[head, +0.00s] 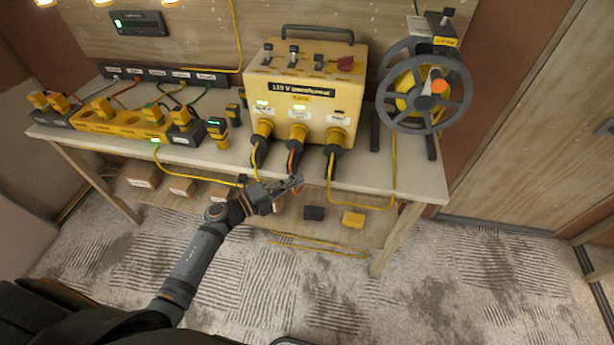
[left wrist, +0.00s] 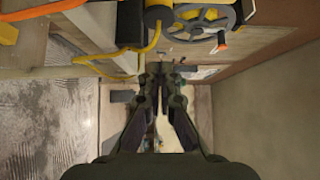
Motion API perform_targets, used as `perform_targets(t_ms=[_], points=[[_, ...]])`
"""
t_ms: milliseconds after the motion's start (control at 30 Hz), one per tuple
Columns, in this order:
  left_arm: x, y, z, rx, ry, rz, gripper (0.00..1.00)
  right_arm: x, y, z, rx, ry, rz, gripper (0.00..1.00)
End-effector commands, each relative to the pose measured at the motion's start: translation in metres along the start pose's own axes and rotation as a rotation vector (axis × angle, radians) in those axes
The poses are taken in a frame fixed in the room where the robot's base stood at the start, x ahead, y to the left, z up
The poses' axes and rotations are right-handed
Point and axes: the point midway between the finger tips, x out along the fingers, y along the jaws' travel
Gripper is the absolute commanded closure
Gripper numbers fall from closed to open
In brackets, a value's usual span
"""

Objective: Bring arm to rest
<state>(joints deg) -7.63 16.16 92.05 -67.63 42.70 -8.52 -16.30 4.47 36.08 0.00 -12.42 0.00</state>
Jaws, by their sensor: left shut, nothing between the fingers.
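My left arm reaches in from the bottom left of the head view. Its gripper (head: 292,184) is in front of the bench's front edge, below the yellow transformer box (head: 306,90). In the left wrist view the gripper (left wrist: 164,70) points away from the camera with its fingers together and nothing held. Three dark plugs with yellow collars hang from the transformer's front, close above the gripper; the middle plug (head: 297,146) is nearest. I cannot tell whether the gripper touches a cable. My right gripper is not in view.
The bench (head: 415,180) carries a row of yellow chargers (head: 120,122) on the left and a cable reel (head: 424,88) on the right. Yellow cables hang over its front edge. A lower shelf holds small boxes (head: 314,213). The carpet (head: 440,290) in front is clear.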

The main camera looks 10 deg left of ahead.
Motion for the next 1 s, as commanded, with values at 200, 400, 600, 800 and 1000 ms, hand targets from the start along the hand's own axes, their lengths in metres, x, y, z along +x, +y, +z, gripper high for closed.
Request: perform_targets(t_ms=[200, 400, 600, 800, 1000], points=[[-0.004, -0.001, 0.000, 0.000, 0.001, -0.001, 1.00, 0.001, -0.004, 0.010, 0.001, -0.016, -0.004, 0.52], [-0.005, 0.002, 0.001, -0.011, -0.007, 0.001, 1.00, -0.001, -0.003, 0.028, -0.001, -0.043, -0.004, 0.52], [-0.036, 0.088, 0.036, -0.350, -0.270, 0.041, 1.00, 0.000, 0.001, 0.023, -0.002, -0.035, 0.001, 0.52], [-0.125, 0.242, 0.042, -0.833, -0.709, 0.165, 1.00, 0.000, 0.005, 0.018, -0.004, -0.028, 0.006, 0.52], [-0.234, 0.371, -0.021, -1.208, -1.111, 0.334, 1.00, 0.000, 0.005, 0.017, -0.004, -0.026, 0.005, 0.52]])
